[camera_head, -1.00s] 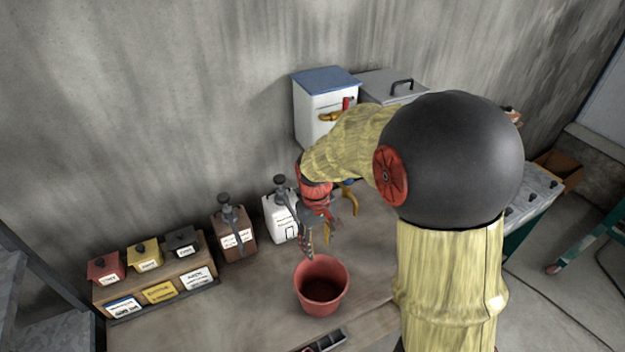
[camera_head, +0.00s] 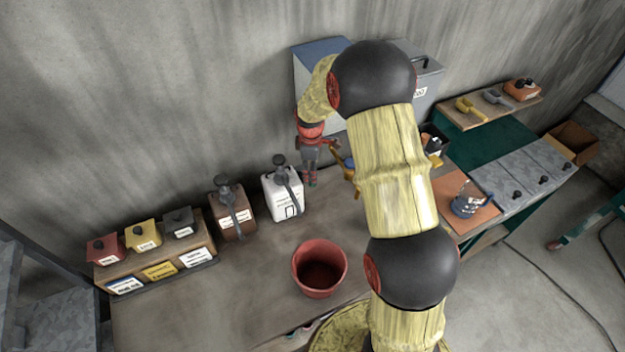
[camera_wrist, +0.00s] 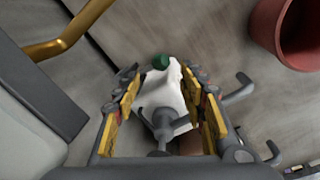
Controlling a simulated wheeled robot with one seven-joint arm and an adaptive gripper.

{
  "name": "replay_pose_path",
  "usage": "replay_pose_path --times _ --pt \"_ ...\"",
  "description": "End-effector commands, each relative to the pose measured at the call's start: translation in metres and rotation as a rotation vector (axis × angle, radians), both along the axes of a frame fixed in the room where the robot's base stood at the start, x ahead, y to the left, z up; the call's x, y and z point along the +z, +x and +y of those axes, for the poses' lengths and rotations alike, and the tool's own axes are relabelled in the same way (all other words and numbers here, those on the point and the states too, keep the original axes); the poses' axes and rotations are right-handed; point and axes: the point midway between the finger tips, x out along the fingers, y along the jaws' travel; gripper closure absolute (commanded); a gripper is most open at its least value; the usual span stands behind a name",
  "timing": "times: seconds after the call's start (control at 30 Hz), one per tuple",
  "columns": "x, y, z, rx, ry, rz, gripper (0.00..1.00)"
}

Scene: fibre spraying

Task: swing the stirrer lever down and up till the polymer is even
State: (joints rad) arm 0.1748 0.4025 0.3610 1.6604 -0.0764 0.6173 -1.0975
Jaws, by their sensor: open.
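My gripper (camera_head: 309,178) points down in front of the blue-topped white cabinet (camera_head: 309,85), just right of the white jug. In the wrist view my gripper (camera_wrist: 158,78) is open, with nothing held between its yellow-padded fingers. A brass-yellow curved lever (camera_head: 341,156) shows just right of my gripper, partly behind my arm. A brass bar (camera_wrist: 68,35), apparently this lever, is at the upper left of the wrist view, outside the fingers. I cannot tell for sure that it is the stirrer lever. The polymer is not visible.
The white pump jug (camera_head: 284,203) stands close left of my gripper; it shows beyond the fingers in the wrist view (camera_wrist: 172,92). A brown pump jug (camera_head: 236,224) stands further left. A red bucket (camera_head: 319,289) sits in front. Bare bench lies left of the bucket.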

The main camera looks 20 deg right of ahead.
Motion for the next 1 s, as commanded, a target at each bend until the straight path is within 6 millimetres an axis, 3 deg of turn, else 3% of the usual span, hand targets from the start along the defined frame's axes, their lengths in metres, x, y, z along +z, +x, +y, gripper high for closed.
replay_pose_path --times 0.3,0.5,0.87,1.0 --pt "-0.046 0.003 -0.003 -0.002 0.001 0.004 0.58" --pt "-0.066 0.005 -0.005 -0.002 0.000 0.001 0.58" --pt "-0.072 0.006 -0.005 -0.003 0.000 0.001 0.58" --pt "-0.072 0.006 -0.005 -0.003 0.000 0.001 0.66"
